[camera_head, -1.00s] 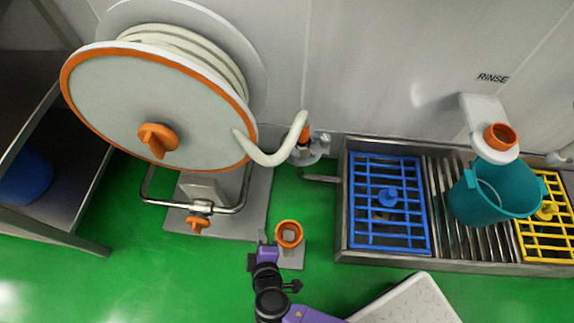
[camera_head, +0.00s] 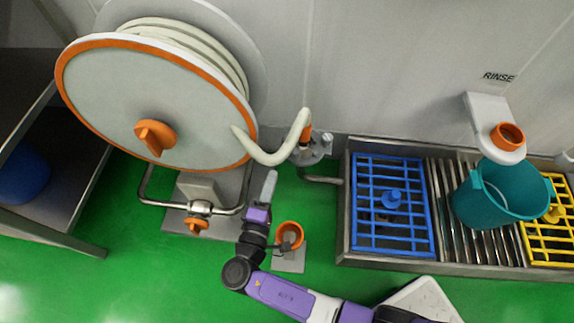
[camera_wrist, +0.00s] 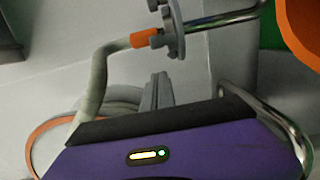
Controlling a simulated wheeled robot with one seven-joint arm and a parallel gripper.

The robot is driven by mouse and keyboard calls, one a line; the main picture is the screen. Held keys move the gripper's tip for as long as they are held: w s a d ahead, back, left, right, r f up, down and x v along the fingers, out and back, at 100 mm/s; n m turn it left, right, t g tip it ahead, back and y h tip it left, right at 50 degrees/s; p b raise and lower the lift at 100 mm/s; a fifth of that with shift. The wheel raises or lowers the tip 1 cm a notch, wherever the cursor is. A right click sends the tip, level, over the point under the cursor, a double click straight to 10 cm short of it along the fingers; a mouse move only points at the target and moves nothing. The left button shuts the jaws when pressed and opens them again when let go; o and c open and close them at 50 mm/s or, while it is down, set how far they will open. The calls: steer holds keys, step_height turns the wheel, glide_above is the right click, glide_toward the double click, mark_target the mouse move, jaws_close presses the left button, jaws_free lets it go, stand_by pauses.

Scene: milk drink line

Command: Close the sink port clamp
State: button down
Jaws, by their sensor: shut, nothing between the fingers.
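The sink port (camera_head: 312,150) stands by the wall, left of the sink, with a grey clamp (camera_head: 325,140) on it. An orange hose cuff (camera_head: 306,132) meets the port from above. In the wrist view the grey clamp (camera_wrist: 172,30) is at the top, beside the orange cuff (camera_wrist: 145,39). I cannot tell whether the clamp is open or shut. My gripper (camera_head: 269,184) is left of and nearer than the port, apart from it. Its fingers are together and empty, also in the wrist view (camera_wrist: 157,92), below the clamp.
The hose reel (camera_head: 150,100) with an orange rim fills the left, its pipe frame (camera_head: 240,205) close to my gripper. The sink (camera_head: 345,215) holds a blue grid (camera_head: 392,240), a teal bucket (camera_head: 490,205) and a yellow grid (camera_head: 555,245).

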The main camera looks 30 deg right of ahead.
mark_target(299, 156)
steer(key=w+d+b, duration=0.1)
steer(key=w+d, duration=0.1)
steer(key=d, duration=0.4)
steer(key=shift+w, duration=0.35)
steer(key=shift+s+d+n+t+y+p, duration=0.35)
steer(key=shift+d+n+t+y, duration=0.15)
steer(key=shift+d+y, duration=0.15)
steer(key=shift+s+d+f, duration=0.1)
steer(key=shift+d, duration=0.4)
steer(key=shift+d+b, duration=0.35)
steer(key=shift+d, duration=0.05)
